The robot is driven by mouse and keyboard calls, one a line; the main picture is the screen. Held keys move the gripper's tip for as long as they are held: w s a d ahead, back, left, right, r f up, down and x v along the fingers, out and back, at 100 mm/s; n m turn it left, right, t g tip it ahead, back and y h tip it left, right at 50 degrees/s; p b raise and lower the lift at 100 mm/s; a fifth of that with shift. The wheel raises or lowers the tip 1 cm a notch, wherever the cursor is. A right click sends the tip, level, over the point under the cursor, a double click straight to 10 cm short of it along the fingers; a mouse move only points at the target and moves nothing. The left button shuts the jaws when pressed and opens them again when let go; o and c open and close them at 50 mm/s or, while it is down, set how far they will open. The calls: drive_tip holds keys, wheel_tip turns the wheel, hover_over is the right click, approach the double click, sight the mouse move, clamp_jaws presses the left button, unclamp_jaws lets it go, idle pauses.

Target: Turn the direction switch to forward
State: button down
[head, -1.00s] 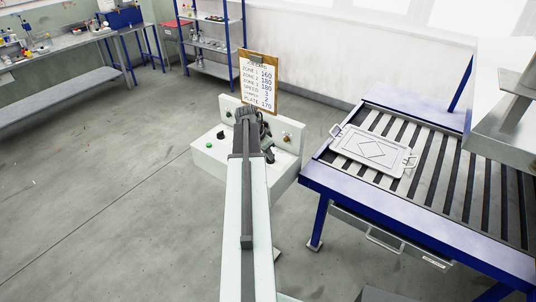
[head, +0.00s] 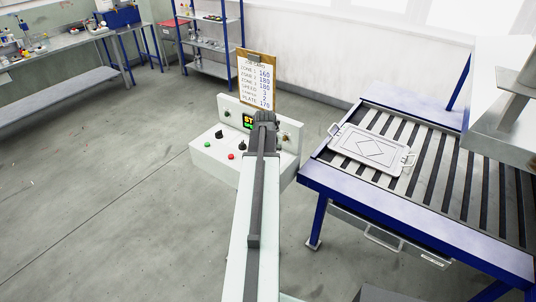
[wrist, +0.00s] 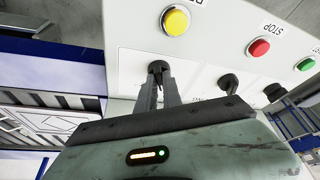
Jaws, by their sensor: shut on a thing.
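My gripper (wrist: 160,88) is shut on a dark rotary knob (wrist: 158,67) on the white control panel (wrist: 128,68), with a finger on either side of it. The knob's label is hidden, so I cannot read which switch it is or its setting. Two more dark knobs (wrist: 228,83) (wrist: 273,92) sit in the same row. In the head view the end of my arm (head: 265,120) is over the right part of the panel (head: 200,160) and hides the fingertips and the held knob.
A yellow button (wrist: 175,20), a red STOP button (wrist: 258,47) and a green button (wrist: 305,64) are on the panel. A small lit display (head: 249,121) and a job card (head: 258,82) stand behind. The slatted blue table (head: 345,185) with a tray (head: 372,150) is close on the right.

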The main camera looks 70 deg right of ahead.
drive_tip(key=shift+n, duration=0.3)
idle(0.4)
drive_tip(key=c, duration=1.5)
unclamp_jaws()
drive_tip(key=p+v, duration=0.7)
drive_tip(key=shift+r, duration=0.35)
drive_tip(key=shift+a, duration=0.15)
